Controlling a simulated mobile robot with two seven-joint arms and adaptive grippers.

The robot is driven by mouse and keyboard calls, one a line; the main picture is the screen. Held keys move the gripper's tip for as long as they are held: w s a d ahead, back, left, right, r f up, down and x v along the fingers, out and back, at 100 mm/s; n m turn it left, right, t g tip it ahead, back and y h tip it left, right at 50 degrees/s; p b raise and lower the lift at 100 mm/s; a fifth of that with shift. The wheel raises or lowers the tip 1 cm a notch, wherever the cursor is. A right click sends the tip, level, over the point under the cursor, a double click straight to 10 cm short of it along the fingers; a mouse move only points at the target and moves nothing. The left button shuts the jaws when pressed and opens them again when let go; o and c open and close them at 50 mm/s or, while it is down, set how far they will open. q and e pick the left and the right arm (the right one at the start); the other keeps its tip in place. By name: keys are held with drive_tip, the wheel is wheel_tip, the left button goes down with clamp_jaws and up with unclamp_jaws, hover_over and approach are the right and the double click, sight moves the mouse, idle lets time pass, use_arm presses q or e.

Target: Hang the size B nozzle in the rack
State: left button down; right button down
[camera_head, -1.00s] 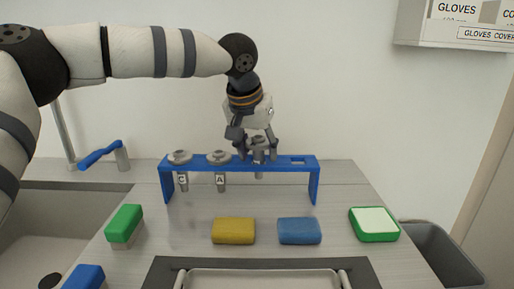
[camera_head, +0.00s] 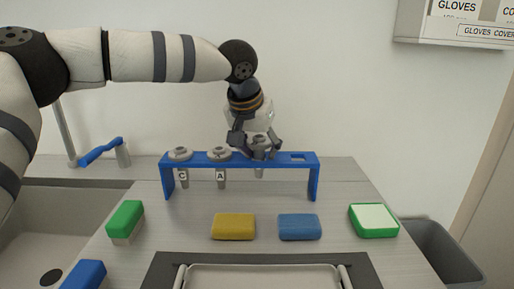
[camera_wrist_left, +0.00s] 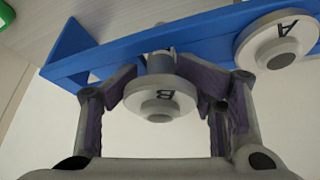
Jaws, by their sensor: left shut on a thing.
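The blue rack (camera_head: 313,180) stands on the counter. A nozzle marked C (camera_head: 181,155) and one marked A (camera_head: 219,154) hang in its left part. The A nozzle also shows in the left wrist view (camera_wrist_left: 277,42). My left gripper (camera_head: 257,146) is shut on the grey size B nozzle (camera_wrist_left: 158,98), with a finger on each side of it. The nozzle is at the rack's bar, right of A, and its tip (camera_head: 259,173) shows below the bar. The fingers partly hide its upper part in the head view; I cannot tell whether it is fully seated. My right gripper is not in view.
An open slot (camera_head: 298,158) is at the rack's right end. A yellow sponge (camera_head: 233,227), a blue sponge (camera_head: 299,227) and a green-rimmed box (camera_head: 374,220) lie in front. A green brush (camera_head: 126,220) is at left. A tray (camera_head: 262,279) is at the front edge.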

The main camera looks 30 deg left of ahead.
sight(259, 137)
use_arm(q)
drive_tip(key=shift+g, duration=0.7)
drive_tip(key=f, duration=0.3)
drive_tip(key=s+f, duration=0.1)
drive_tip(key=f, duration=0.2)
drive_tip(key=shift+s+d, duration=0.1)
drive_tip(key=shift+d, duration=0.05)
drive_tip(key=c, duration=1.1)
unclamp_jaws()
drive_tip(key=o, duration=0.5)
drive_tip(key=shift+o, duration=1.1)
drive_tip(key=shift+w+f, duration=0.15)
drive_tip(key=shift+w, duration=0.25)
drive_tip(key=shift+s+r, duration=0.15)
drive_tip(key=shift+r, duration=0.05)
drive_tip(key=shift+r+p, duration=0.3)
drive_tip(key=shift+r, duration=4.35)
drive_tip(key=shift+w, duration=0.2)
